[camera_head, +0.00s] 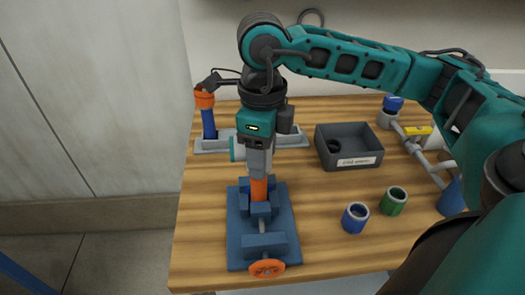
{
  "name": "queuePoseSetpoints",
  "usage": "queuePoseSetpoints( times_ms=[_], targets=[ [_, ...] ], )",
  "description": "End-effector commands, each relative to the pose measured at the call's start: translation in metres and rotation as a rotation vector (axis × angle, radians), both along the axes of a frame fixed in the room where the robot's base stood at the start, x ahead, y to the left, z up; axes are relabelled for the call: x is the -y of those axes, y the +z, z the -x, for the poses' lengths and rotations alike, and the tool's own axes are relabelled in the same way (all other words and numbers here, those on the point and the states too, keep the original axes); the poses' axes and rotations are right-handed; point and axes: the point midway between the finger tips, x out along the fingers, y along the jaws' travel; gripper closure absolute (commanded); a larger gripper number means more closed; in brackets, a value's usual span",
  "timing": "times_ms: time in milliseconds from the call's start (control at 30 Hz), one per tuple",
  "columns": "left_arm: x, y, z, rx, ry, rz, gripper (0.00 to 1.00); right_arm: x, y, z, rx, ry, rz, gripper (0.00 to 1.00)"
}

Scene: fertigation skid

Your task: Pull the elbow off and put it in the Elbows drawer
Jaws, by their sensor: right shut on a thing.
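My right gripper (259,172) points down over the blue vise (237,254) and is shut on an orange piece (259,189). The lower part of this piece sits between the vise jaws. The gripper hides its upper part, so I cannot tell whether it is the elbow itself or the pipe under it. The vise has an orange handwheel (267,268) at its front. The Elbows drawer is not recognisable in this view. My left gripper is not in view.
A dark grey labelled bin (362,146) stands behind and to the right. Grey piping with a yellow part (418,131) is at the right. A blue post with an orange top (204,99) stands in a grey tray (222,146).

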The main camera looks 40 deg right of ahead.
Motion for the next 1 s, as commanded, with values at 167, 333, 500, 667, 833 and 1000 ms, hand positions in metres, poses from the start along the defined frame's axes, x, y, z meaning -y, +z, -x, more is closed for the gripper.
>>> queuePoseSetpoints(
  times_ms=[167, 333, 500, 667, 833, 1000],
  targets=[
    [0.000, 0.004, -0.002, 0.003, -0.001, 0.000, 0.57, 0.000, 0.005, -0.001, 0.004, 0.000, -0.002, 0.97],
    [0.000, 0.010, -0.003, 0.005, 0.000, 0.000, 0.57, 0.000, 0.014, 0.000, 0.002, 0.000, -0.002, 0.97],
    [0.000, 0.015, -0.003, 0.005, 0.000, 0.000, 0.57, 0.000, 0.022, 0.000, 0.002, 0.000, -0.002, 0.97],
    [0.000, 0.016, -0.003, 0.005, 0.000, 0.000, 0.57, 0.000, 0.030, -0.001, 0.004, -0.001, 0.000, 0.97],
    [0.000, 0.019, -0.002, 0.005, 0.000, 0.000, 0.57, 0.000, 0.038, -0.001, 0.004, 0.000, -0.002, 0.97],
    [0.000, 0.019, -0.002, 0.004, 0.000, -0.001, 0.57, 0.000, 0.046, -0.001, 0.003, -0.001, -0.001, 0.97]
  ],
)
